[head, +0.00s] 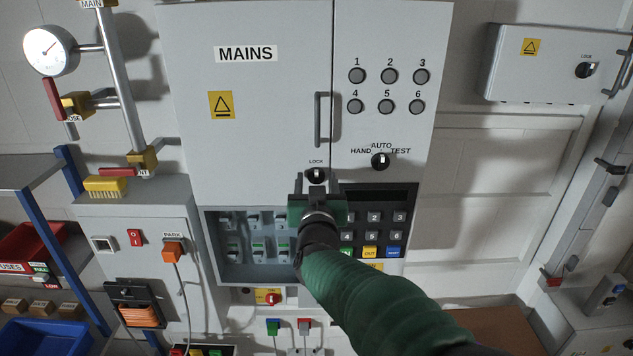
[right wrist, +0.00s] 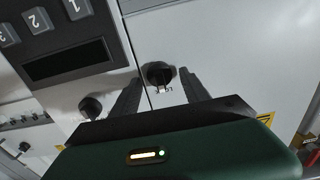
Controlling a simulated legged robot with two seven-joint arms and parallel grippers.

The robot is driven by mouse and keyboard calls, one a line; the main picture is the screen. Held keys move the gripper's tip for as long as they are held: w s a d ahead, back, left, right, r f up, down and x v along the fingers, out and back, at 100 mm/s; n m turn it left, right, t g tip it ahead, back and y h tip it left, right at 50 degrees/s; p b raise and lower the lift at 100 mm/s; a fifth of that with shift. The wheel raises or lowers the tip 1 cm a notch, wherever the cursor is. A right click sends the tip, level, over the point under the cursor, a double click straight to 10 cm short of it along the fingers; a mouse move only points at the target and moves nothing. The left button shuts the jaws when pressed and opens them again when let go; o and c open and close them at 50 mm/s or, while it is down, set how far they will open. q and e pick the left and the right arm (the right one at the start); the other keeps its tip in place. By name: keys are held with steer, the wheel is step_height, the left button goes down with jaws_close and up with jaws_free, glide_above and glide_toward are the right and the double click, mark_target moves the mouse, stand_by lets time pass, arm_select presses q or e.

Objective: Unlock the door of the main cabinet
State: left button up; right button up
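The main cabinet (head: 270,110) is a grey box labelled MAINS with a vertical door handle (head: 318,120). Its black lock knob (head: 316,175) sits under a small LOCK label, low on the door, with a white mark pointing up. My right gripper (head: 317,186) is just below the knob, fingers pointing up at it. In the right wrist view the lock knob (right wrist: 158,74) shows between the tips of my open right gripper (right wrist: 159,82). Contact with the knob cannot be told. My left gripper is not in view.
Right of the lock are the HAND/AUTO/TEST selector (head: 380,161) and a keypad (head: 374,218), partly hidden by my arm. An open breaker compartment (head: 225,260) lies below left. A smaller cabinet with its own lock (head: 587,70) hangs at the upper right.

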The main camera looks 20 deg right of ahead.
steer(key=shift+w+d+f, duration=0.1)
steer(key=shift+w+f, duration=0.05)
steer(key=shift+w, duration=0.1)
steer(key=c, duration=0.5)
jaws_close()
